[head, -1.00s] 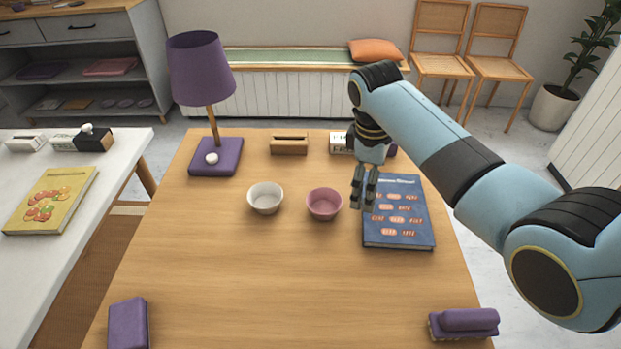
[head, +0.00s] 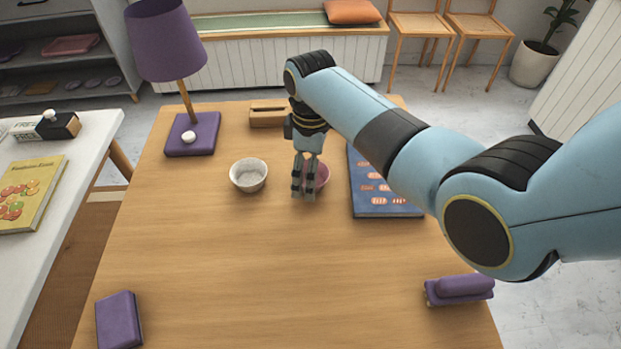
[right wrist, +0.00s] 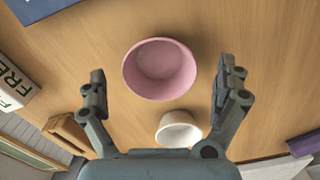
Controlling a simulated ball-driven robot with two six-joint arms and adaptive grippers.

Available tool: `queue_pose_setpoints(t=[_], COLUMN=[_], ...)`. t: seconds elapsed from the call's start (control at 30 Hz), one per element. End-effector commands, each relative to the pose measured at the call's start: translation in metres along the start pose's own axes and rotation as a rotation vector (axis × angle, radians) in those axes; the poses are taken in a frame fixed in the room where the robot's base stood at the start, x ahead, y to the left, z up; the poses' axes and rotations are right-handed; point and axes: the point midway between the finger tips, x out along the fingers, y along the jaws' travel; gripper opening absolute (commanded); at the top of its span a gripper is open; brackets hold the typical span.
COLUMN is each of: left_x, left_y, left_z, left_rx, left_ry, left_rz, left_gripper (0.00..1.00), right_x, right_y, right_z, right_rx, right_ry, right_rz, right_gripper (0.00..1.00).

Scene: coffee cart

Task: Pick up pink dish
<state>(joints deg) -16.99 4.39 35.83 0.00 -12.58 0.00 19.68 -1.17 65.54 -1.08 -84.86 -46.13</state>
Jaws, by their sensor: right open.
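The pink dish (head: 321,176) is a small round bowl on the wooden table. In the head view my right gripper (head: 304,192) hides most of it. In the right wrist view the whole empty dish (right wrist: 159,69) shows, ahead of and between the spread fingers of my right gripper (right wrist: 168,84). The fingers are open, hold nothing and appear apart from the dish. My left gripper is not in view.
A white bowl (head: 248,175) stands just left of the pink dish. A blue book (head: 384,200) lies to its right. A purple lamp (head: 168,42) and a wooden block (head: 268,117) stand farther back. The table's front middle is clear.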

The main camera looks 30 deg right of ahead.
Motion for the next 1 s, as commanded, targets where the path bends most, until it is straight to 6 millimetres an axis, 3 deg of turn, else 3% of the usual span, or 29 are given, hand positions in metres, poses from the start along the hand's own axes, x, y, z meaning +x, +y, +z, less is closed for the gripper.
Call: queue_pose_setpoints(t=[0.1,0.37,0.8,0.93,1.0], left_x=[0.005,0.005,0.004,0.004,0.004], left_y=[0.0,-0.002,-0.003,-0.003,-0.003], left_z=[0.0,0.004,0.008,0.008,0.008], left_rx=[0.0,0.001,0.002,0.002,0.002], left_ry=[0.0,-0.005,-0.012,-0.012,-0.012], left_rz=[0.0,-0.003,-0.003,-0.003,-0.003], left_gripper=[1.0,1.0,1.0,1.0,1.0], right_x=[0.016,0.019,0.019,0.019,0.019], right_y=[0.0,0.0,0.0,0.0,0.0], right_z=[-0.001,-0.001,-0.001,-0.001,-0.001], right_rx=[0.0,0.0,0.0,0.0,0.0], right_ry=[0.0,0.001,0.0,0.001,0.001], right_rz=[-0.001,0.001,0.001,0.001,0.001], right_gripper=[1.0,1.0,0.45,0.36,0.23])
